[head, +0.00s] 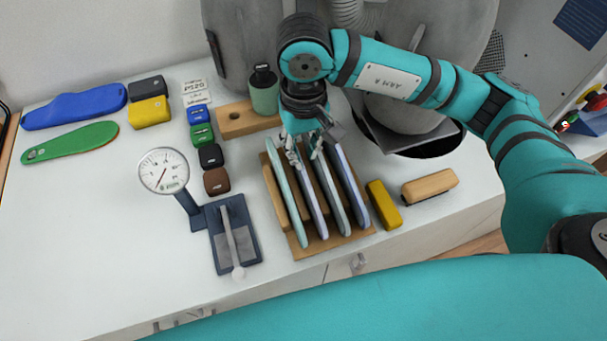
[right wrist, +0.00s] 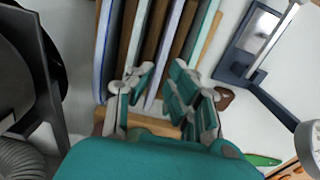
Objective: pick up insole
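Several insoles stand on edge in a wooden rack (head: 338,241). A pale green insole (head: 287,195) is at the left, and pale blue-grey ones, such as the rightmost insole (head: 349,182), stand beside it. My right gripper (head: 309,153) is over the back end of the rack, pointing down at the middle insoles. In the right wrist view the fingers (right wrist: 160,88) are spread apart, with the end of a pale insole (right wrist: 165,52) between or just beyond them. Contact cannot be seen. My left gripper is not in view.
A dial gauge (head: 163,171) on a dark base stands left of the rack. A yellow block (head: 383,205) and a wooden brush (head: 430,186) lie right. A green bottle (head: 264,92) stands behind. Blue (head: 75,107) and green (head: 70,142) insoles lie far left. The front left table is clear.

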